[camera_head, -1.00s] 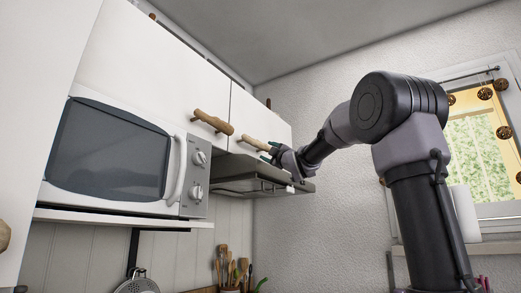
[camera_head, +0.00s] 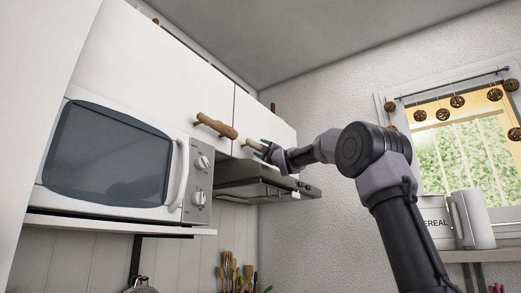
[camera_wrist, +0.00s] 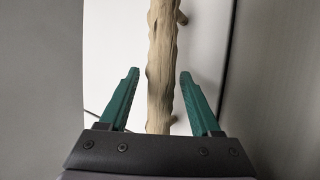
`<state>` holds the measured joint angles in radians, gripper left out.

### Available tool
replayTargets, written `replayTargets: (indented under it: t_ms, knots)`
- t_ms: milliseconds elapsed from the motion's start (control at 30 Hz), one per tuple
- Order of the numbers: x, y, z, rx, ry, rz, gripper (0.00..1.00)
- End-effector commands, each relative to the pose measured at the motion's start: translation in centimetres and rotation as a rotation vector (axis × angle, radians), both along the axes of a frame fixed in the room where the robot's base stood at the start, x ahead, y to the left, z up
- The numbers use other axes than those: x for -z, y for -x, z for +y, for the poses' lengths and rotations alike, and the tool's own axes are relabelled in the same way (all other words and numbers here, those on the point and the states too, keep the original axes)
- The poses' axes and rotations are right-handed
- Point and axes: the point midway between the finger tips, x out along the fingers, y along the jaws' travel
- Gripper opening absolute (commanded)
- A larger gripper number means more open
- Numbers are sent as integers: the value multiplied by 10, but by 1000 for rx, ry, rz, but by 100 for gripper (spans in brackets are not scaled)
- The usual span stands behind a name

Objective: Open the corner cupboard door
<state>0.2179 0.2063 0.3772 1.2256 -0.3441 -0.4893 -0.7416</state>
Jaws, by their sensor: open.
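The corner cupboard door (camera_head: 262,117) is a white panel at the right end of the upper cupboards, above the hood, and it looks shut. Its driftwood handle (camera_head: 254,143) is a pale, knobbly stick standing off the door. My gripper (camera_head: 265,147) is at the right end of this handle in the head view. In the wrist view my gripper (camera_wrist: 160,85) is open, with a green finger on each side of the handle (camera_wrist: 160,55). Gaps show between the handle and both fingers. The handle's near end is hidden behind the gripper body.
A wider white cupboard door (camera_head: 165,75) with its own driftwood handle (camera_head: 216,126) is to the left. A white microwave (camera_head: 120,155) sits on a shelf below it. The range hood (camera_head: 255,180) is just under my gripper. A window (camera_head: 450,135) is at the right.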

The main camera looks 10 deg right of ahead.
Motion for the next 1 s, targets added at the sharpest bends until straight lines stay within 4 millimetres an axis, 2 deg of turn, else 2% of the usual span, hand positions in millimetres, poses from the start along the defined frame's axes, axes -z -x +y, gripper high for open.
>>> replayTargets:
  t_ms: [367, 400, 533, 1000]
  knots:
    - [-3, -5, 2, 0, 0, 0, 64]
    - [-3, -4, 2, 0, 0, 0, 49]
    - [-3, -4, 1, 0, 0, 0, 0]
    - [-2, -5, 1, 1, 0, 1, 0]
